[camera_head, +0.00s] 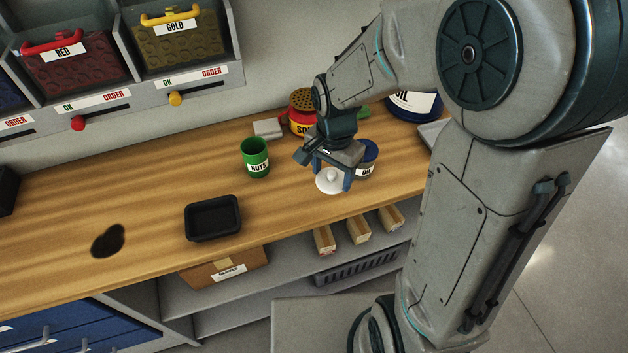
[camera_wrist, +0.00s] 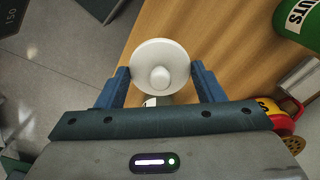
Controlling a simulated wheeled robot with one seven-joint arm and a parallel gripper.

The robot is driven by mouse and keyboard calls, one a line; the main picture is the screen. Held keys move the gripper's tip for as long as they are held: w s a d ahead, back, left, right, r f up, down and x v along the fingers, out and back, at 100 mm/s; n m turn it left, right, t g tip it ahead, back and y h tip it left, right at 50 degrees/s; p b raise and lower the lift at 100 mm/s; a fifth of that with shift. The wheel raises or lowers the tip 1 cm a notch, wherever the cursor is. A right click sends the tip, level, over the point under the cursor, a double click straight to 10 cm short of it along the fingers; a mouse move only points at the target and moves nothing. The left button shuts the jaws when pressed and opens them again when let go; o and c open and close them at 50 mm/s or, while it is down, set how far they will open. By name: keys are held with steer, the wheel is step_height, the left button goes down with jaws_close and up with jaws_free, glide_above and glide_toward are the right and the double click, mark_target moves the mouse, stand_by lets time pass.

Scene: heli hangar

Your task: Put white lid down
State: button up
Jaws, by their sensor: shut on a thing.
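The white lid (camera_head: 329,181) is a round disc with a knob on top, near the front edge of the wooden workbench. It also shows in the wrist view (camera_wrist: 160,55), between the two blue fingers. My gripper (camera_head: 334,180) points down and is shut on the lid. In the wrist view my gripper (camera_wrist: 160,82) has a finger on each side of it. I cannot tell whether the lid touches the bench or hangs just above it. A small white piece shows below the lid in the wrist view, partly hidden.
A green NUTS can (camera_head: 255,157) stands left of my gripper. A blue-topped can (camera_head: 368,158) is close on its right, and a red and yellow container (camera_head: 302,112) is behind. A black tray (camera_head: 212,218) sits further left on the bench (camera_head: 160,200), with bare wood around it.

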mark_target(314, 192)
steer(key=a, duration=0.1)
steer(key=w+a+f, duration=0.2)
steer(key=shift+w+a+f, duration=0.1)
steer(key=shift+a+f, duration=0.15)
steer(key=shift+a, duration=0.1)
steer(key=shift+f+p, duration=0.35)
steer(key=shift+f, duration=1.7)
steer(key=shift+f, duration=0.15)
steer(key=o, duration=0.9)
